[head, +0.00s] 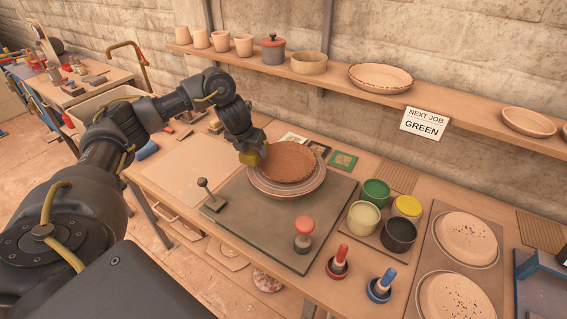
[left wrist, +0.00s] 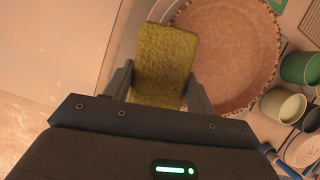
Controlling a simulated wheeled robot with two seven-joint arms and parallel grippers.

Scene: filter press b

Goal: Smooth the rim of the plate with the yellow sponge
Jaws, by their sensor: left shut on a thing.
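The brown clay plate (head: 288,160) with a notched rim sits on a round wheel head (head: 262,188) set on a dark green board. It also shows in the left wrist view (left wrist: 228,40), right of the sponge. My left gripper (head: 248,148) is shut on the yellow sponge (left wrist: 165,62), which sits between its two fingers. In the head view the sponge (head: 252,157) is at the plate's left rim. I cannot tell if it touches the rim. My right gripper is not in view.
A small lever (head: 208,192) and a red-topped knob (head: 303,232) stand on the board (head: 250,232). Green, cream, yellow-rimmed and black pots (head: 398,234) are to the right, with red and blue-handled tools (head: 381,287) in front. A shelf (head: 330,84) with pottery runs behind. A sign reads "NEXT JOB GREEN" (head: 424,124).

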